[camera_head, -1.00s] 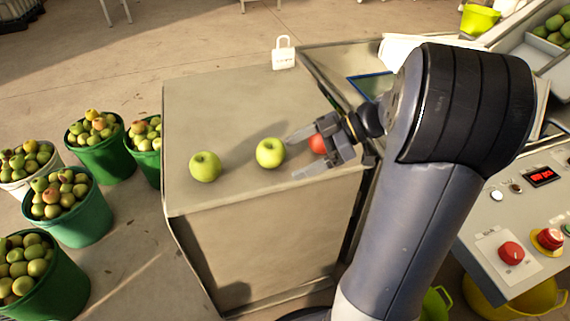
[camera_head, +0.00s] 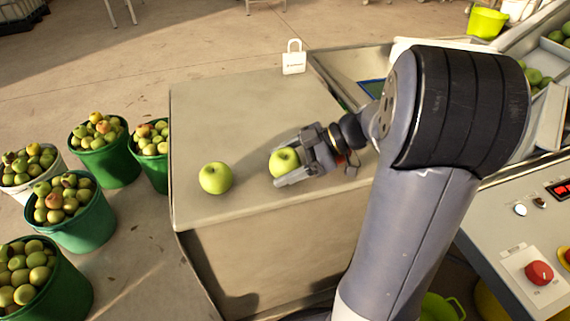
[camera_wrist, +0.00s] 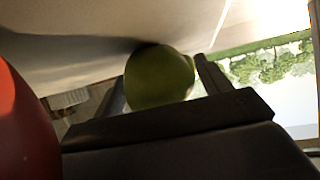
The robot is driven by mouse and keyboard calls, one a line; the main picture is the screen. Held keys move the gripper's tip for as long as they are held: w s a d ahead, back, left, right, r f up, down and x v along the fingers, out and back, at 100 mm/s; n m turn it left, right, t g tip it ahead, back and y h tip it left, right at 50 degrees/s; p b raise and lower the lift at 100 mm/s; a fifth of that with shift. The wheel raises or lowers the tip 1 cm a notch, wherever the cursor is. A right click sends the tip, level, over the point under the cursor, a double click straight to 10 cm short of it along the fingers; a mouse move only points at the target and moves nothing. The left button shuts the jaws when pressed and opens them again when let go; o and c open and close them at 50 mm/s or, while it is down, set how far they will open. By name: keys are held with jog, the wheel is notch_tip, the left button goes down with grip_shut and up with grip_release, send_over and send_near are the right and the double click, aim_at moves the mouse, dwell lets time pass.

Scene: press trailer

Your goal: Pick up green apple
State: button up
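A green apple (camera_head: 284,162) sits on the tabletop near its front edge. My gripper (camera_head: 281,162) reaches in from the right, its open fingers on either side of this apple. In the wrist view the apple (camera_wrist: 160,77) shows between the two fingers, close to both; I cannot tell if either touches it. A second green apple (camera_head: 215,178) stands to the left, clear of the gripper. A red apple is mostly hidden behind my gripper in the head view; its red side (camera_wrist: 22,125) fills the left edge of the wrist view.
The beige table (camera_head: 235,110) is clear at the back, apart from a white padlock-shaped tag (camera_head: 293,62) at its far edge. Several buckets of apples (camera_head: 85,232) stand on the floor to the left. A control panel (camera_head: 500,235) with a red button is at the right.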

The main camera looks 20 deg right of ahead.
aim_at(285, 155)
jog(key=c, duration=0.8)
jog(key=shift+o, duration=0.2)
notch_tip(285, 155, up, 18)
jog(key=p, duration=0.3)
